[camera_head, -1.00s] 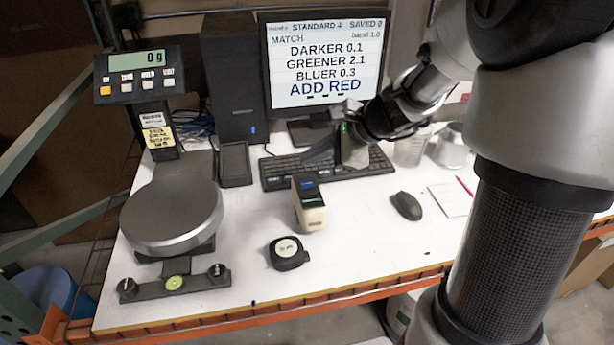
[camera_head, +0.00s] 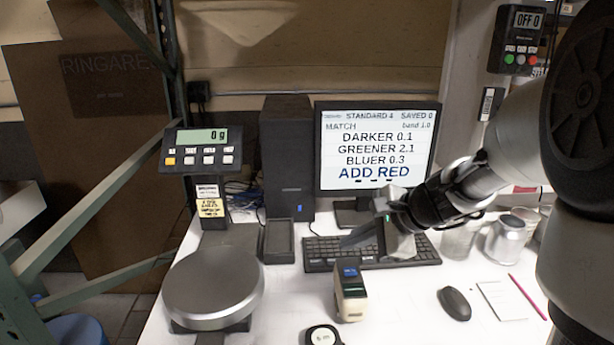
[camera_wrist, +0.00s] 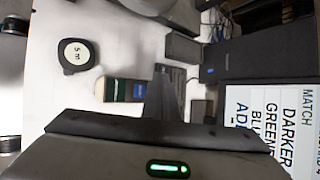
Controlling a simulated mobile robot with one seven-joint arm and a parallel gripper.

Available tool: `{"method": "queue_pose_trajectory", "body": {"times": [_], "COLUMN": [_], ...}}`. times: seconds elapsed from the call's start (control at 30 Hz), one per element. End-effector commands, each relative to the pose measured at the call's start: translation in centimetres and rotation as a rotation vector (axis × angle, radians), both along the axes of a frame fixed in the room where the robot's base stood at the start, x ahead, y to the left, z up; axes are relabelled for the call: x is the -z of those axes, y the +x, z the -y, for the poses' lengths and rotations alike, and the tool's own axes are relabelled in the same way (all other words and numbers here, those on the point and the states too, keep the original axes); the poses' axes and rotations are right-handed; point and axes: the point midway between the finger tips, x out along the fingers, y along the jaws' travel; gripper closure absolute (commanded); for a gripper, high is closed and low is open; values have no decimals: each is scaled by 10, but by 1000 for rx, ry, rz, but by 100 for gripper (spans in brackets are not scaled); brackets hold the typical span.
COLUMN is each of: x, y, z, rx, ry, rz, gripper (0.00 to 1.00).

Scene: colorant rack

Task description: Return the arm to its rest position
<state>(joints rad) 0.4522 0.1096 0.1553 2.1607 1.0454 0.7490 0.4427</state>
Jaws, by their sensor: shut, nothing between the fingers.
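My gripper (camera_head: 362,236) is in the head view, in front of the monitor and above the keyboard (camera_head: 325,252). Its dark fingers are together and hold nothing. The wrist view shows the gripper body across the bottom, with the shut fingers (camera_wrist: 164,95) pointing up the picture over the table. My arm reaches in from the right edge of the head view, bent at the wrist.
The monitor (camera_head: 375,150) reads ADD RED. A scale (camera_head: 213,285) stands left, a white handheld device (camera_head: 350,293) and tape measure (camera_head: 322,336) in front.

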Motion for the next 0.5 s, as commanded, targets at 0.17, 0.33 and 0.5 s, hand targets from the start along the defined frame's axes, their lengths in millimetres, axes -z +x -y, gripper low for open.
{"method": "queue_pose_trajectory", "body": {"times": [0.17, 0.33, 0.5], "x": [-55, -93, -114], "y": [-72, -151, -202], "z": [-63, -61, -22], "rx": [-413, -805, -1058], "ry": [-313, -691, -992], "rz": [123, 256, 318], "gripper": [100, 100, 100]}}
